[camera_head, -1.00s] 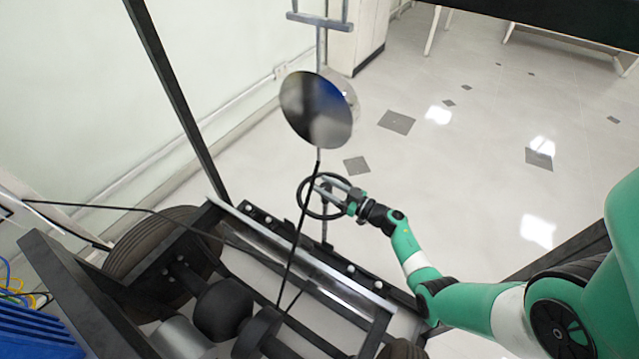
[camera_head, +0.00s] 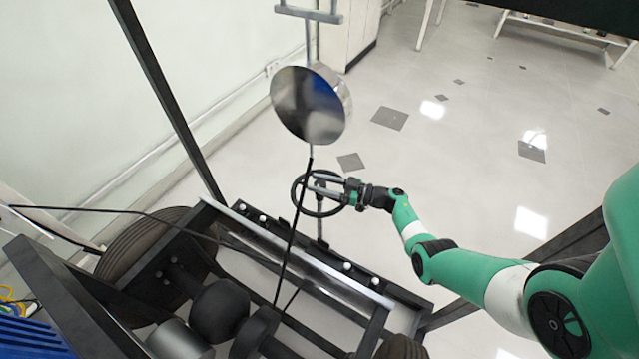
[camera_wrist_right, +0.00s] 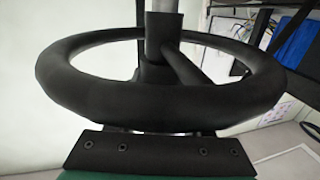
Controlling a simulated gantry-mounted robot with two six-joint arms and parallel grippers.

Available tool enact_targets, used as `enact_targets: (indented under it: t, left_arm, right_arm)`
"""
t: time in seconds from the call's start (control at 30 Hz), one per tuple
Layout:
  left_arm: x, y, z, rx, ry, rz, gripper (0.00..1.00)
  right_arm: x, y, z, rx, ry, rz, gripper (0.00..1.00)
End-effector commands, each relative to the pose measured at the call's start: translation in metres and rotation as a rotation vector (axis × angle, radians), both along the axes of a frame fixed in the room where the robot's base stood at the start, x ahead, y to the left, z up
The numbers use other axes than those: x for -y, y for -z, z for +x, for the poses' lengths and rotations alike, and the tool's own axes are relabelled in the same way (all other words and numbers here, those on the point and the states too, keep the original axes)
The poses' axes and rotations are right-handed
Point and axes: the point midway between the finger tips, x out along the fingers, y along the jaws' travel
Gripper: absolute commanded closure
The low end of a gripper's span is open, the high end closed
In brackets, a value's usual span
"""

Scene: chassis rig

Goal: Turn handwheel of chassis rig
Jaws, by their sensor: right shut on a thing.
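The black handwheel (camera_head: 297,204) of the chassis rig stands above the rig's front rail in the head view. In the right wrist view the handwheel's rim (camera_wrist_right: 160,105) fills much of the picture, with its hub and a spoke behind. My right gripper (camera_head: 326,187) reaches in from the right and is shut on the handwheel. Its exact contact is small in the head view, and the fingertips are hidden in the wrist view. My left gripper is in neither view.
A round mirror (camera_head: 307,106) on a thin stalk rises behind the handwheel. The black chassis frame (camera_head: 300,262) holds a tyre (camera_head: 143,262) and drive parts below. A thin black cable crosses the frame. The tiled floor (camera_head: 470,160) right of the wheel is open.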

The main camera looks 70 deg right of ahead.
Motion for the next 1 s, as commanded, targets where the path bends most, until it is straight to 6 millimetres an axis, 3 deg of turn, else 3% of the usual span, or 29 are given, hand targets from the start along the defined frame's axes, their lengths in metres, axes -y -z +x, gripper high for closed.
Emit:
enact_targets:
  t: [0.03,0.17,0.57,1.0]
  left_arm:
    - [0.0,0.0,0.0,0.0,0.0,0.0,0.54]
    - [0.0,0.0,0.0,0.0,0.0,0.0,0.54]
    - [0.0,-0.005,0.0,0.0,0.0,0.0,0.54]
    - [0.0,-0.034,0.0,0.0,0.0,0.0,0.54]
  right_arm:
    - [0.0,0.002,0.0,-0.004,0.0,0.002,0.46]
    - [0.0,0.001,0.0,-0.003,0.001,0.002,0.23]
    - [0.001,-0.001,-0.008,-0.003,0.003,0.002,0.21]
    - [0.009,-0.001,-0.101,-0.003,0.005,0.003,0.21]
